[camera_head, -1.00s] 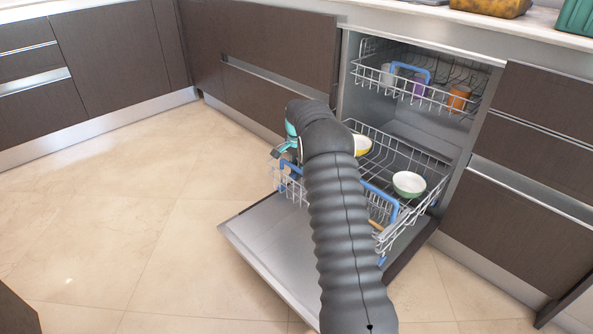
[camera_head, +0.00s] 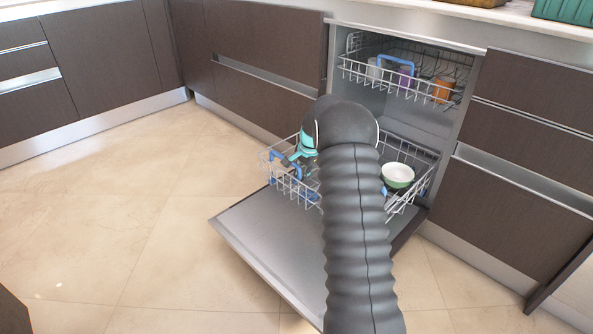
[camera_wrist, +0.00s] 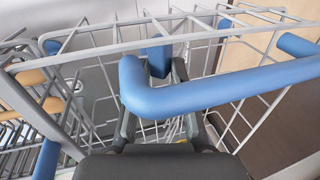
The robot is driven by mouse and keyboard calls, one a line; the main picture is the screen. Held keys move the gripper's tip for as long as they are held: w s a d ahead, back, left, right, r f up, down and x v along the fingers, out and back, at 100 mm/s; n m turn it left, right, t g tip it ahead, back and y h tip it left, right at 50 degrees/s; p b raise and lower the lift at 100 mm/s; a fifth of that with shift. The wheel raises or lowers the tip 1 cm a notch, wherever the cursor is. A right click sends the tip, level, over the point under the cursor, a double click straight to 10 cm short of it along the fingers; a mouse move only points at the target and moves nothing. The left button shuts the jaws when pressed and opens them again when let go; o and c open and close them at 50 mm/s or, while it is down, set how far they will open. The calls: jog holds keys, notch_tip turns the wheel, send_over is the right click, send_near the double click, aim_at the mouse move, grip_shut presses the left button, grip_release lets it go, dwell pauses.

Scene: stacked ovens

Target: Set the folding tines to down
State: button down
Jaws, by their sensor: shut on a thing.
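The dishwasher's lower rack (camera_head: 305,195) is pulled out over the open door, with blue handle parts (camera_head: 287,168) at its left front. My arm covers its middle. In the wrist view a thick blue bar (camera_wrist: 215,93) crosses in front of my gripper (camera_wrist: 161,75). My gripper's dark fingers reach past the bar. A blue piece (camera_wrist: 158,58) shows between the fingertips, and my gripper is shut on it. I cannot tell whether that piece belongs to the folding tines. The tines themselves cannot be clearly picked out, so their position is unclear. The fingertips are hidden in the head view.
A green-and-white bowl (camera_head: 397,174) sits in the lower rack on the right. The upper rack (camera_head: 410,82) holds an orange cup (camera_head: 443,89) and other cups. The open door (camera_head: 265,245) lies below. Floor (camera_head: 130,210) at left is clear.

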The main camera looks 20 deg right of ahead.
jog(key=shift+s+d+f, duration=0.1)
jog(key=shift+s+f, duration=0.5)
jog(key=shift+f, duration=0.2)
jog(key=c, duration=1.1)
grip_release()
jog(key=shift+a+f, duration=0.1)
jog(key=shift+a, duration=0.15)
jog(key=shift+w, duration=0.1)
jog(key=shift+d, duration=0.15)
jog(key=shift+r, duration=0.4)
jog(key=v, duration=1.1)
jog(key=shift+r, duration=0.2)
